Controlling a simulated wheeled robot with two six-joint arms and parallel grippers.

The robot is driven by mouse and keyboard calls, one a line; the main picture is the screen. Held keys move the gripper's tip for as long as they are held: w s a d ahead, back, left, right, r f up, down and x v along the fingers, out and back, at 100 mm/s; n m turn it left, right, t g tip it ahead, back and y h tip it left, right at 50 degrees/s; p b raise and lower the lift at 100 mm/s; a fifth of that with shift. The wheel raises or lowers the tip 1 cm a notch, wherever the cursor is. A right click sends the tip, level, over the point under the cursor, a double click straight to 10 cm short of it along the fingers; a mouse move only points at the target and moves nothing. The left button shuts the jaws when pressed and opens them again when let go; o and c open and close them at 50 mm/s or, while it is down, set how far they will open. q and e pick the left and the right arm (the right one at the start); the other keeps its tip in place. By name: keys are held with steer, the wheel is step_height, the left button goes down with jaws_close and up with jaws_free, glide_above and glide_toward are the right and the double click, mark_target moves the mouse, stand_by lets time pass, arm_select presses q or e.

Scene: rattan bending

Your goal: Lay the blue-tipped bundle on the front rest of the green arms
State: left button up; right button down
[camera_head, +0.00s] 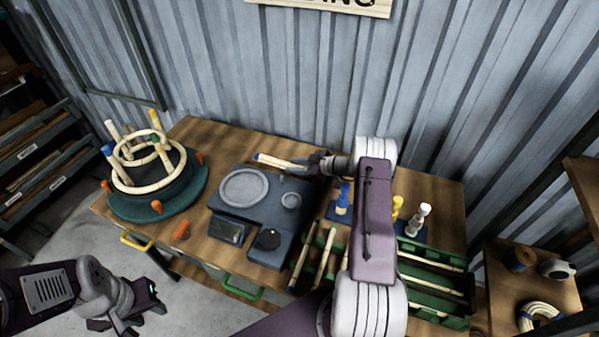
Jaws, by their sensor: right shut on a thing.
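My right gripper (318,164) is shut on a pale rod-like bundle with a blue tip (275,162). The bundle points left, above the back of the dark machine with round plates. Its end inside the jaws is hidden. A dark green rack (460,322) with long bars stands at the right front of the bench, partly hidden by my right arm. Pale rods lie along it. I cannot tell which part is the front rest. My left gripper (135,308) is low at the front left, off the bench, open and empty.
A green turntable (190,196) with pale rings and coloured-tip posts stands at the left. The dark machine (262,215) fills the middle. Several rods (326,257) lie right of it. Blue, yellow and white pieces stand behind the rack. A side table (500,282) stands right.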

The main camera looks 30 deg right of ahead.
steer(key=d, duration=0.1)
steer(key=w+d+f, duration=0.1)
steer(key=d+f, duration=0.1)
steer(key=shift+w+d+f, duration=0.2)
steer(key=shift+w, duration=0.1)
steer(key=shift+f, duration=1.95)
steer(key=shift+f+b, duration=0.1)
steer(key=shift+b, duration=0.3)
steer(key=c, duration=1.4)
jaws_free()
steer(key=shift+o, duration=0.2)
